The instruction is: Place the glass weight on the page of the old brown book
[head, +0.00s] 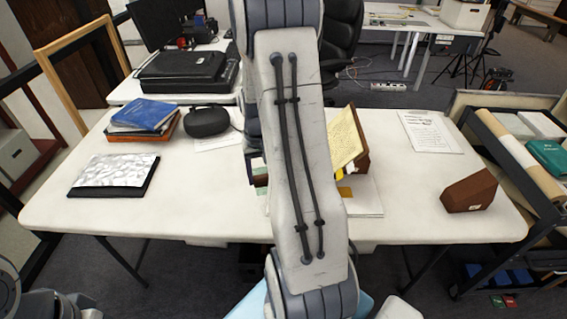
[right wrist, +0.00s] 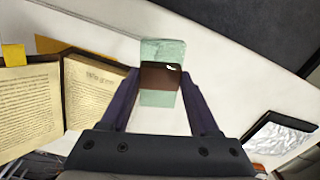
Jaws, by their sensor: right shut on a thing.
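My right gripper (right wrist: 161,80) is shut on the glass weight (right wrist: 163,50), a clear greenish block with a dark brown band across it. An open book (right wrist: 30,105) with printed, yellowed pages and a brown edge lies to the left of the gripper in the right wrist view, apart from the weight. In the head view a yellowed page (head: 346,138) leans on a brown support (head: 362,130) just right of my arm. My left gripper does not show.
The white table (head: 230,225) has a brown wedge (head: 469,190) and a paper sheet (head: 430,132) at right. At left are a silvery crumpled sheet on a black folder (head: 113,172), a blue book (head: 143,116) and a black case (head: 207,121). A shelf cart (head: 500,135) borders the right.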

